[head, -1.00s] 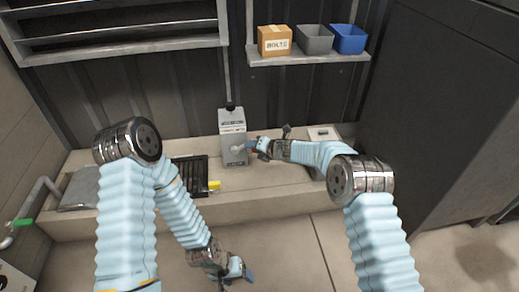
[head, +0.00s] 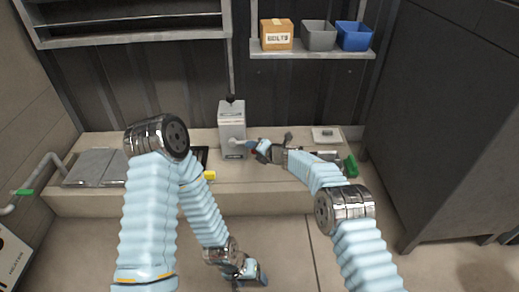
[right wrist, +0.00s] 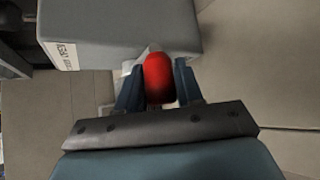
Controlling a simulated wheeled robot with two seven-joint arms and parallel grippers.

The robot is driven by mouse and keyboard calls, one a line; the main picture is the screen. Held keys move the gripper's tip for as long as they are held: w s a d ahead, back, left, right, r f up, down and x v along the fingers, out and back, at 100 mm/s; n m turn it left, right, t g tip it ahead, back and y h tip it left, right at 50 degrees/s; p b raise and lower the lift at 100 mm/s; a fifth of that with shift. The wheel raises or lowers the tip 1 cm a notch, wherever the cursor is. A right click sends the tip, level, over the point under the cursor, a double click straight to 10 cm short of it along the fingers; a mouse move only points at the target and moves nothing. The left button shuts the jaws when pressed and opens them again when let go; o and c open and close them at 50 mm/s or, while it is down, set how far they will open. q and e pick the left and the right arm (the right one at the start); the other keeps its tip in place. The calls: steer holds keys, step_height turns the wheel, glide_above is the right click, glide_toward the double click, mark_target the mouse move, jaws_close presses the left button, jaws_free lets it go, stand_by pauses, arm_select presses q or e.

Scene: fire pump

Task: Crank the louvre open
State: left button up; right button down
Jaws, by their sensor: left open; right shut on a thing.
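The louvre's crank box (head: 232,121) is a light grey upright box on the concrete ledge, with a rod rising from its top along the wall. A light round hub (head: 234,142) shows on its front. My right gripper (head: 258,149) is at the box's front right side. In the right wrist view its two blue fingers are shut on a red crank handle (right wrist: 158,78), close beside the grey box (right wrist: 125,28). In the head view the handle is mostly hidden by the gripper. My left gripper (head: 258,276) is low over the floor, open and empty.
A shelf (head: 312,50) above holds a bolts box (head: 277,35), a grey bin (head: 318,36) and a blue bin (head: 354,36). A louvred frame (head: 130,25) is at upper left. A dark cabinet (head: 450,120) stands at right. Floor in front is free.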

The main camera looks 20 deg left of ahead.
steer(key=shift+s+d+f, duration=0.1)
steer(key=shift+f, duration=0.45)
steer(key=c, duration=0.9)
jaws_free()
steer(key=shift+o, duration=0.5)
steer(key=shift+r, duration=0.2)
steer(key=shift+r, duration=0.1)
steer(key=shift+d+r, duration=0.1)
steer(key=shift+d, duration=0.05)
steer(key=v, duration=1.3)
steer(key=shift+s, duration=0.15)
